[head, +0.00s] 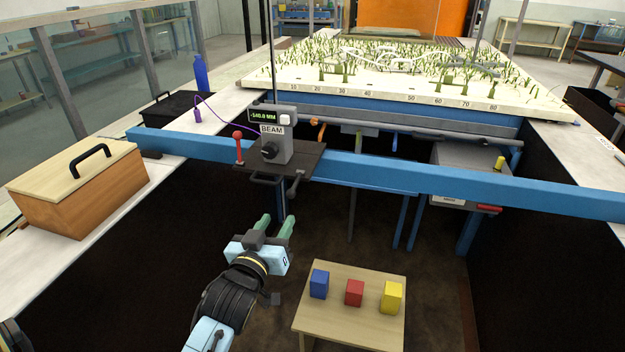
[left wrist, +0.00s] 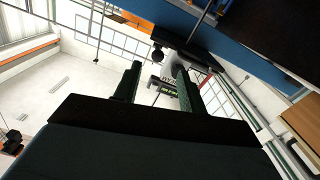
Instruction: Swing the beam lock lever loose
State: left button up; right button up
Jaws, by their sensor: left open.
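A red-knobbed lever (head: 238,142) stands upright at the plate's left. A dark grey lever (head: 295,185) hangs at the plate's front right edge. I cannot tell by label which is the lock lever. My left gripper (head: 277,226) is open and empty, below and in front of the plate, apart from both levers. In the left wrist view its green fingers (left wrist: 157,80) point up, with a dark round knob (left wrist: 157,56) beyond them.
A low wooden table (head: 350,320) with blue (head: 319,284), red (head: 354,293) and yellow (head: 391,297) blocks stands right of my left gripper. A wooden box (head: 80,185) sits on the left ledge. The planted flume bed (head: 400,80) lies behind the beam.

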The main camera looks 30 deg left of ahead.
aim_at(295, 182)
pick_arm(q)
jog(key=x, duration=0.4)
jog(key=r+x, duration=0.1)
jog(key=x, duration=0.8)
jog(key=shift+w+r, duration=0.15)
grip_shut()
